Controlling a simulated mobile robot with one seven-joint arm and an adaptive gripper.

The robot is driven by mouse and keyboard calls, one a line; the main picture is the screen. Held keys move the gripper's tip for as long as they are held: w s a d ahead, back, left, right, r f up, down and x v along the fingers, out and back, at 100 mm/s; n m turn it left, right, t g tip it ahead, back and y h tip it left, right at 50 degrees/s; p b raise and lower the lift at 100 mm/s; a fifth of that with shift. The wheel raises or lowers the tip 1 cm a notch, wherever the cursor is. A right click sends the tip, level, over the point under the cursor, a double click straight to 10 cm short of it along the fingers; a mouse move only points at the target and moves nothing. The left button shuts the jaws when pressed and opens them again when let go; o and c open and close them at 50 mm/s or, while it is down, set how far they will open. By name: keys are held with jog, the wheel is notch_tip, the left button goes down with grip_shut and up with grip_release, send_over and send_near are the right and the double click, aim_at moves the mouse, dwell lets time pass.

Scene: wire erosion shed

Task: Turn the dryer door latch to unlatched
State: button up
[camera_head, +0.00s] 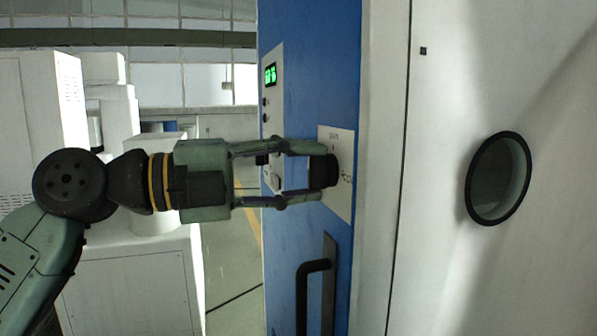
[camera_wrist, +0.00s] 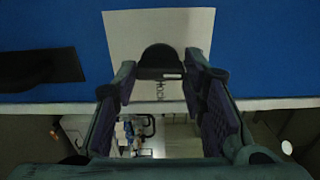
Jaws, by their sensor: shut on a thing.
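The dryer door latch is a black knob (camera_head: 324,171) on a white label plate (camera_head: 343,203) fixed to the blue front panel (camera_head: 305,90). My gripper (camera_head: 318,175) reaches in from the left, and its two fingers close on the knob from above and below. In the wrist view the knob (camera_wrist: 160,58) sits between the fingertips (camera_wrist: 160,72), in front of the white plate (camera_wrist: 130,35). Small print shows on the plate beside the knob, partly covered. The fingers hide part of the knob, and I cannot tell which mark it points to.
A black bar handle (camera_head: 303,295) is below the plate; it also shows in the wrist view (camera_wrist: 40,68). A control strip with a green display (camera_head: 270,74) is at the panel's left edge. A white door with a round window (camera_head: 498,178) is at right. White cabinets (camera_head: 130,290) stand behind my arm.

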jog(key=shift+n, duration=0.3)
jog(key=o, duration=1.2)
jog(key=shift+c, duration=0.2)
jog(key=shift+a, duration=0.1)
jog(key=v, duration=1.2)
jog(key=shift+r, duration=0.15)
